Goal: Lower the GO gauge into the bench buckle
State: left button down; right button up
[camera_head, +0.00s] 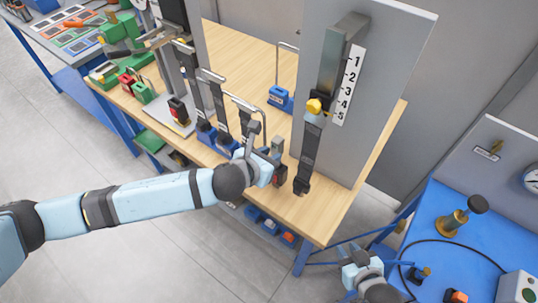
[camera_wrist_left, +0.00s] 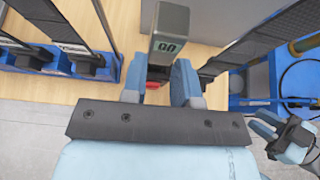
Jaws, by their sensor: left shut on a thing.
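My left gripper (camera_head: 272,163) is over the bench's front edge. It is shut on the GO gauge, a grey block with a green "GO" label (camera_wrist_left: 168,42) between the two blue fingers in the left wrist view. The gauge's grey top (camera_head: 277,146) also shows in the head view. The bench buckle (camera_head: 281,178), dark with a red part (camera_wrist_left: 152,85), is right below the gripper and partly hidden by it. I cannot tell whether the gauge's lower end touches it. My right gripper (camera_head: 350,262) is low at the right, away from the buckle; its jaw opening is unclear.
A black strap (camera_head: 310,150) hangs beside a 1-to-5 scale (camera_head: 350,85) on a grey panel (camera_head: 392,80), close right of the left gripper. Blue holders with upright handled pieces (camera_head: 218,100) stand close left. A blue table (camera_head: 440,240) is at the right.

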pick_arm(q)
jog(key=shift+f, duration=0.5)
jog(key=shift+f+b, duration=0.6)
jog(key=shift+f, duration=0.2)
jog(key=shift+f+b, duration=0.35)
jog(key=shift+f, duration=0.4)
jog(key=c, duration=0.8)
grip_release()
